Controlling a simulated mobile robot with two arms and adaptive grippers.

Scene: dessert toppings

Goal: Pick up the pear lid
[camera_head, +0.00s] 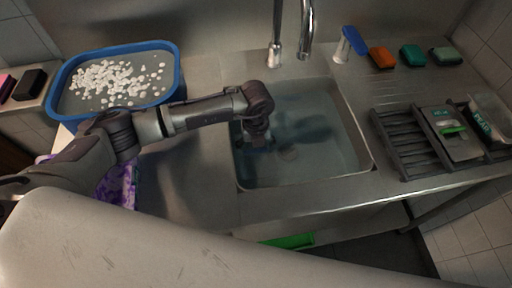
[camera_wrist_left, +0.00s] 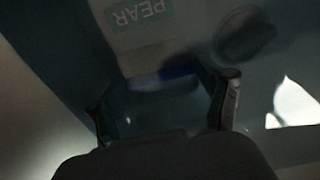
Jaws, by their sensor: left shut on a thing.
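The pear lid (camera_wrist_left: 145,40), pale with a teal PEAR label, shows dimly between and beyond my fingers in the left wrist view. A dark blue handle on it (camera_wrist_left: 165,82) lies between the fingertips. My left gripper (camera_wrist_left: 165,103) is shut on this lid. In the head view my left gripper (camera_head: 257,141) points down into the left part of the sink, and the wrist hides most of what it holds. My right gripper is not in view.
The steel sink (camera_head: 345,125) holds water, with a faucet behind it. A rack (camera_head: 398,135) at right holds a green-handled lid (camera_head: 463,149) and a container labelled PEAR (camera_head: 490,112). A blue tub (camera_head: 68,70) of white pieces stands at left. Sponges line the back right.

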